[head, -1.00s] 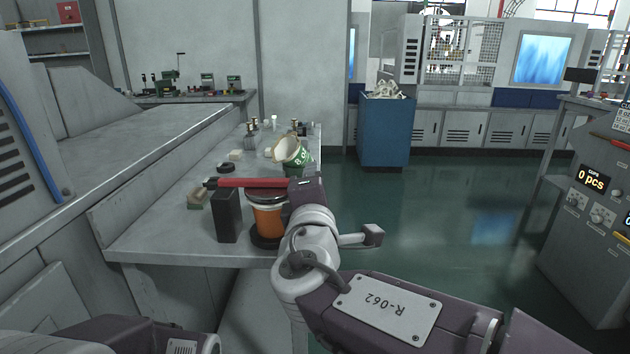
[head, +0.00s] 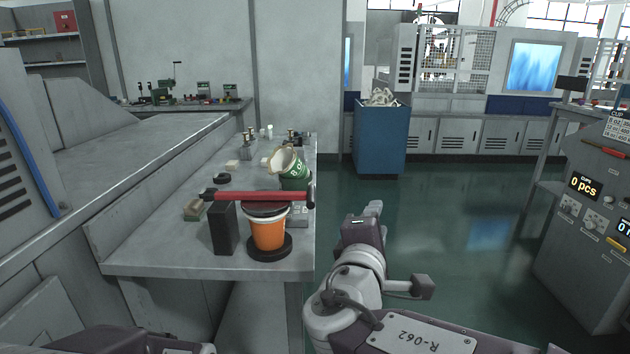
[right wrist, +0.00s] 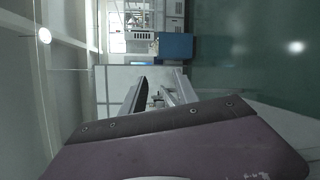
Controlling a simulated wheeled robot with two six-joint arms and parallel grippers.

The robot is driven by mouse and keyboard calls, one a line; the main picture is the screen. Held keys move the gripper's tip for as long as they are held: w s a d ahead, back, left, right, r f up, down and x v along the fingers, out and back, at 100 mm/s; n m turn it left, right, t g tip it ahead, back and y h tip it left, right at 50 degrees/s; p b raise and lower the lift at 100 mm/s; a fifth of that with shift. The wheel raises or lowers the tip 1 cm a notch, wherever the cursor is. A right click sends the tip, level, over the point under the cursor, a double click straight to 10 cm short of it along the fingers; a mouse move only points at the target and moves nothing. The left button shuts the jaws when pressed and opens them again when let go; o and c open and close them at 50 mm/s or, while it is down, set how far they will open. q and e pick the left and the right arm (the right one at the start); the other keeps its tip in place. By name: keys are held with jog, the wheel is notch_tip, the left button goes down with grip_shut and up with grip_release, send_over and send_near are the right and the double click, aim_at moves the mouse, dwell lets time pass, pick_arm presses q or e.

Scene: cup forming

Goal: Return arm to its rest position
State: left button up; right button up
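My right arm reaches in from the bottom, and its gripper (head: 374,210) is over open floor, just right of the bench edge and clear of it. In the right wrist view the two fingers of the right gripper (right wrist: 159,82) stand apart with nothing seen between them. My left gripper is out of view; only a part of my left arm shows at the lower left. An orange cup (head: 268,232) stands upright on a black round base (head: 270,253) on the bench, below a red bar (head: 255,197).
The grey bench (head: 160,255) lies left of my right gripper. A black block (head: 223,228) stands beside the orange cup. A blue bin (head: 381,140) stands farther back. A console (head: 595,225) is at right, with free green floor between.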

jog(key=s+d+f+m+g+h, duration=0.1)
jog(key=s+d+f+m+g, duration=0.15)
jog(key=d+f+g, duration=0.45)
jog(key=s+d+f+m+g+h, duration=0.2)
jog(key=d+f+m+g, duration=0.15)
jog(key=d+f, duration=0.7)
jog(key=s+a+f+m+g+y, duration=0.2)
jog(key=s+f+m+g+y, duration=0.4)
jog(key=s+f, duration=0.75)
jog(key=a+f+m+t+y, duration=0.1)
jog(key=a+f+m+y, duration=0.2)
jog(key=a+f+m, duration=0.4)
notch_tip(320, 180, up, 38)
jog(key=w+a+n+p, duration=0.1)
jog(key=p, duration=3.5)
jog(key=shift+n, duration=0.3)
jog(key=shift+w+f+t, duration=0.1)
jog(key=shift+t, duration=0.15)
